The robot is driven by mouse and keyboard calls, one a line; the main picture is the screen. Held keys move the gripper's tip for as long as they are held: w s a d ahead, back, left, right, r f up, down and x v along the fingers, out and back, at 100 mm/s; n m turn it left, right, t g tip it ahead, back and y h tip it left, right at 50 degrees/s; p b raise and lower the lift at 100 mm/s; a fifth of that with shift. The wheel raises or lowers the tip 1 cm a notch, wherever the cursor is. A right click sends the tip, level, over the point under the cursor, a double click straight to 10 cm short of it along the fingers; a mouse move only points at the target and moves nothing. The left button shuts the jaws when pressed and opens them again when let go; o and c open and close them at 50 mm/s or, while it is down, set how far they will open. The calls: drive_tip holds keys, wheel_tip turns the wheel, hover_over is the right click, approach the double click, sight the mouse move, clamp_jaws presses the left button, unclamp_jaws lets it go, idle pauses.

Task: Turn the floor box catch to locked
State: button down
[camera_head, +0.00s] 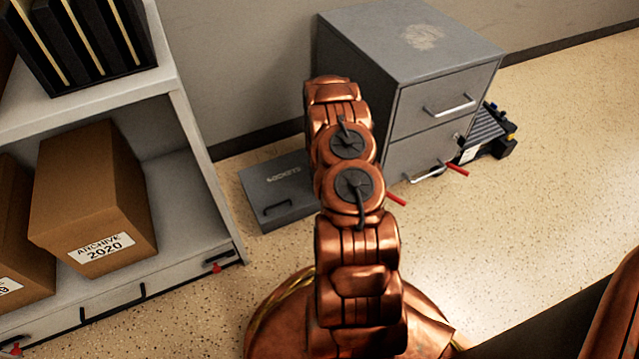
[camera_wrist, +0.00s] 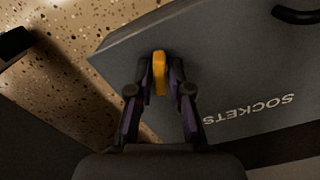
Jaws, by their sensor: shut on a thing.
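The floor box (camera_head: 270,186) is a flat grey box with a lid lettered SOCKETS and a dark handle, on the floor left of the filing cabinet. In the wrist view its grey lid (camera_wrist: 225,65) fills much of the picture, lettering upside down. A yellow catch (camera_wrist: 159,72) stands near the lid's edge, between my fingertips. My gripper (camera_wrist: 160,80) is shut on the catch, one dark finger on each side. In the head view my copper arm hides my gripper, the catch and the right part of the box.
A grey two-drawer filing cabinet (camera_head: 405,65) stands close behind and right of the box. A dark device (camera_head: 487,135) lies beside it. A shelf unit (camera_head: 185,140) with archive boxes (camera_head: 92,200) stands on the left. Speckled floor (camera_head: 530,200) is open at right.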

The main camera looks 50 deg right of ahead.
drive_tip(key=m+p, duration=0.3)
drive_tip(key=p, duration=0.1)
drive_tip(key=shift+r+m, duration=0.35)
drive_tip(key=shift+m, duration=0.05)
drive_tip(key=m+p, duration=0.2)
drive_tip(key=p, duration=0.1)
drive_tip(key=shift+m, duration=0.4)
drive_tip(key=m+p, duration=0.2)
drive_tip(key=shift+d+f+m, duration=0.1)
drive_tip(key=shift+f+m, duration=0.05)
drive_tip(key=shift+m, duration=0.15)
drive_tip(key=shift+f+m+p, duration=0.2)
drive_tip(key=shift+m+p, duration=0.9)
drive_tip(key=shift+m, duration=1.1)
drive_tip(key=c, duration=1.1)
unclamp_jaws()
drive_tip(key=shift+r, duration=0.1)
